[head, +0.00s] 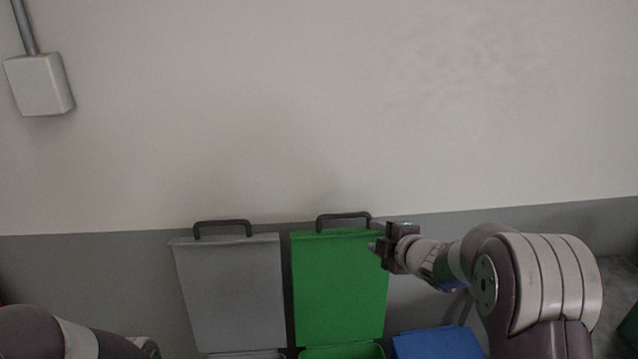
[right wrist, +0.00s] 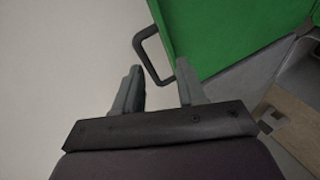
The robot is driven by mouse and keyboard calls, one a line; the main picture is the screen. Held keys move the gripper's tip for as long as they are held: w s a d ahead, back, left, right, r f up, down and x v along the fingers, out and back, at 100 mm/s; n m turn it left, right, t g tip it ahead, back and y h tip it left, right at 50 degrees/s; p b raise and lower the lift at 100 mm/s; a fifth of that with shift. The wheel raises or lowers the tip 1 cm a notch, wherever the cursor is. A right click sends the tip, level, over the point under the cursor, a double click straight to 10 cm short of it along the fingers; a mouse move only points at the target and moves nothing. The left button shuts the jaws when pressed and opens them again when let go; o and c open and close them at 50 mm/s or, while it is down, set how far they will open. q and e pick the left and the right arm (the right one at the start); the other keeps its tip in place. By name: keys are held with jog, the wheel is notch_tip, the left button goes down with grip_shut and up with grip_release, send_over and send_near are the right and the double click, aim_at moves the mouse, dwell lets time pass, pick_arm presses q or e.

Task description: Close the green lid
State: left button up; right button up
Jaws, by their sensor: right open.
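The green lid (head: 340,283) stands raised against the wall above its green bin (head: 342,352) in the head view, with a black handle (head: 343,217) on its top edge. In the right wrist view the green lid (right wrist: 220,32) fills the upper right, and its handle (right wrist: 146,52) lies just beyond the fingertips. My right gripper (head: 376,250) is beside the lid's upper right edge. Its two fingers (right wrist: 160,75) are apart with nothing between them. Whether it touches the lid I cannot tell. My left arm shows at the lower left, but its gripper is out of view.
A raised grey lid (head: 232,290) with a black handle stands left of the green one. A blue lid (head: 438,343) lies low at the right, below my right arm. A pale wall box (head: 38,84) hangs at the upper left. The wall above the lids is clear.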

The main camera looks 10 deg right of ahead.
aim_at(348, 217)
jog(key=w+a+n+p, duration=0.1)
jog(key=w, duration=0.1)
jog(key=w+a+p, duration=0.1)
jog(key=w+a, duration=0.1)
jog(key=w, duration=0.1)
jog(key=w+a+n+y+p, duration=0.1)
jog(key=w, duration=0.2)
jog(key=shift+w+a+f+n+t, duration=0.1)
jog(key=shift+a+f+n+t, duration=0.2)
jog(key=shift+a, duration=0.1)
jog(key=shift+w+p, duration=0.3)
jog(key=shift+w+a, duration=0.1)
jog(key=shift+w+a+f, duration=0.15)
jog(key=shift+w+f, duration=0.15)
jog(key=shift+w, duration=0.05)
pick_arm(q)
jog(key=r, duration=0.1)
jog(key=s+r, duration=0.1)
jog(key=r, duration=0.2)
jog(key=shift+s+d, duration=0.4)
pick_arm(e)
jog(key=shift+s+r, duration=0.1)
jog(key=shift+s, duration=0.05)
grip_shut()
